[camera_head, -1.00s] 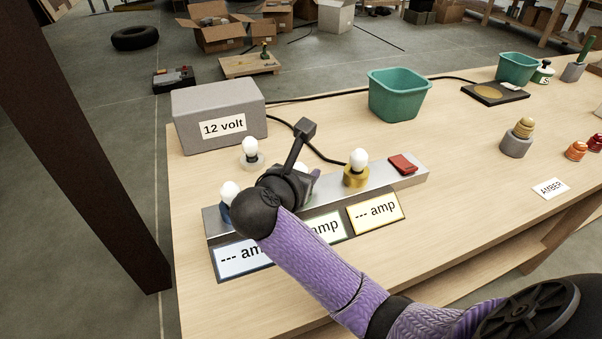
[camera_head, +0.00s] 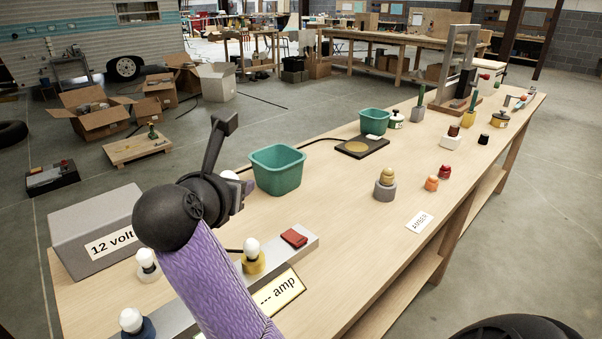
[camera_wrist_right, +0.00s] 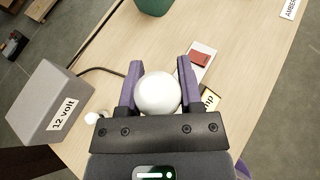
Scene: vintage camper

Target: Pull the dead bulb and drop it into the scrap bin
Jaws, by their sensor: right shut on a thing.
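My right gripper (camera_head: 238,188) is raised above the table, shut on a white round bulb (camera_wrist_right: 158,93). In the right wrist view the bulb sits between the two purple fingers. In the head view only a pale bit of it (camera_head: 228,175) shows behind the gripper. A near teal bin (camera_head: 277,172) stands just right of and beyond the gripper. A second, smaller teal bin (camera_head: 374,121) stands farther along the table. No label tells which is the scrap bin. My left gripper is out of view.
White bulbs stand in the yellow socket (camera_head: 253,262), the blue socket (camera_head: 140,331) and a socket beside the grey 12 volt box (camera_head: 98,228). A red switch (camera_head: 294,238) is on the metal strip. The AMBER card (camera_head: 419,222) lies on open table to the right.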

